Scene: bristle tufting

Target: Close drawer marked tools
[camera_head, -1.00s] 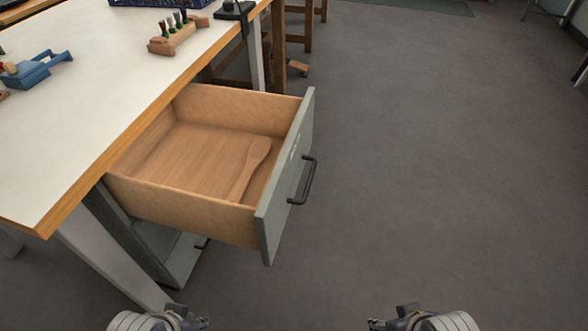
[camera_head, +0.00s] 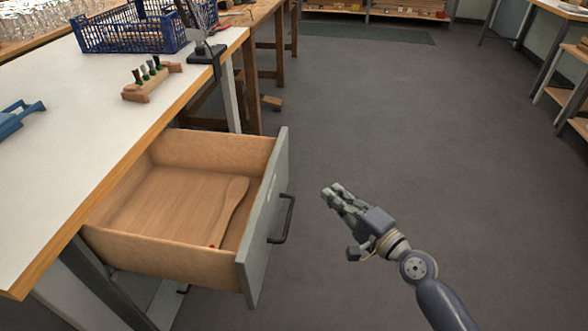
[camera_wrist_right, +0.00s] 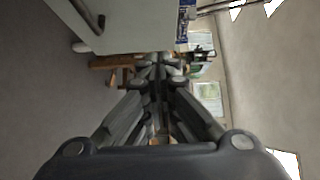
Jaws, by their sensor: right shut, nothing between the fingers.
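The drawer stands pulled out from under the workbench in the head view, with its grey-green front panel (camera_head: 262,232) facing right. A dark bar handle (camera_head: 284,219) is on that panel. A wooden paddle-shaped piece (camera_head: 231,208) lies in the drawer. I cannot read any marking on the front. My right gripper (camera_head: 329,193) is shut and empty, to the right of the handle and apart from it. In the right wrist view its fingers (camera_wrist_right: 159,62) are together, with a grey panel and dark handle (camera_wrist_right: 88,14) at the upper left. My left gripper is out of view.
The white-topped workbench (camera_head: 70,120) holds a blue crate (camera_head: 130,35), a wooden block with brushes (camera_head: 150,82) and a blue tool (camera_head: 18,118). A dark clamp (camera_head: 205,52) sits at its edge. The floor (camera_head: 420,120) right of the drawer is clear.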

